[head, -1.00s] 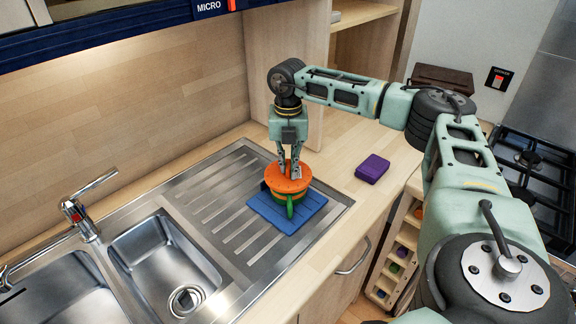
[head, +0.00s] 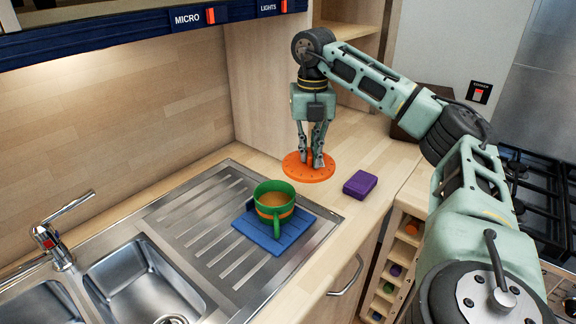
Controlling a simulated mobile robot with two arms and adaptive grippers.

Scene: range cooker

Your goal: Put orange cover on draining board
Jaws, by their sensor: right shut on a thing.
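The orange cover (head: 297,170) is a flat round disc. My right gripper (head: 310,160) is shut on its top and holds it over the wooden counter, right of and behind the mug; its exact height is hard to tell. The draining board (head: 200,205) is ridged steel beside the sink. On its right part lies a blue mat (head: 262,239) with a green mug (head: 273,190) standing upright on it. The mug has an orange band, and its open top shows a brown inside. My left gripper is not in view.
A purple box (head: 360,184) lies on the wooden counter (head: 385,160) just right of the cover. The sink (head: 143,281) and its tap (head: 52,245) are at the left. The left part of the draining board is bare. A gas hob (head: 535,190) is at the right.

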